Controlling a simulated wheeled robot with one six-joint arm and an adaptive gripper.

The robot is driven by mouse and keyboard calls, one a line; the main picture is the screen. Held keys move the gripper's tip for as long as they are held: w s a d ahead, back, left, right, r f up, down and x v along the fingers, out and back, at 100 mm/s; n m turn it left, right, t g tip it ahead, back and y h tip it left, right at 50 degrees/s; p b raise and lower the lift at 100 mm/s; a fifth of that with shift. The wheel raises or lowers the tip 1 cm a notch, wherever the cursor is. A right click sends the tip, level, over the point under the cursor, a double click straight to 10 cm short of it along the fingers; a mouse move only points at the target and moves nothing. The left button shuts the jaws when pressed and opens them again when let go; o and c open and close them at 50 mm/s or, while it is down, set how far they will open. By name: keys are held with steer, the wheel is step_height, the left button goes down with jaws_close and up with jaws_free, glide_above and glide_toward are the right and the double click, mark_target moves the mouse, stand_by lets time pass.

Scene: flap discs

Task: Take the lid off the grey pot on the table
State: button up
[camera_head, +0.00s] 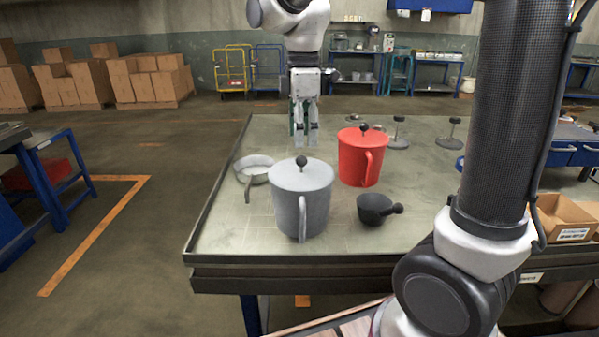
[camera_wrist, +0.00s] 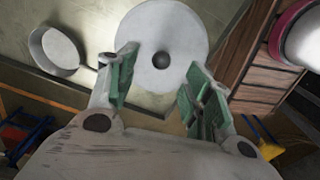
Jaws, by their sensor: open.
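The grey pot (camera_head: 302,207) stands upright on the table, near its front edge, handle toward the front. Its grey lid (camera_head: 284,177) is on, with a round black knob (camera_head: 301,161) on top. In the wrist view the round lid (camera_wrist: 150,25) and its dark knob (camera_wrist: 162,60) show beyond the fingertips, the knob roughly between them. My gripper (camera_head: 305,136) points down, its fingertips appearing just above the knob in the head view. In the wrist view my gripper (camera_wrist: 159,58) has its green-padded fingers apart with nothing between them. The exact gap to the knob is unclear.
A red lidded pot (camera_head: 354,160) stands right of and behind the grey pot. A grey pan (camera_head: 254,168) lies to the left, and a small black pot (camera_head: 375,209) to the right. Two dark stands (camera_head: 449,141) are farther back. The table's (camera_head: 222,222) left front is clear.

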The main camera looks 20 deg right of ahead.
mark_target(301, 162)
steer(key=shift+f+n, duration=0.3)
steer(key=shift+f, duration=0.15)
steer(key=f, duration=0.7)
steer(key=shift+s+a, duration=0.15)
steer(key=shift+a, duration=0.1)
jaws_close()
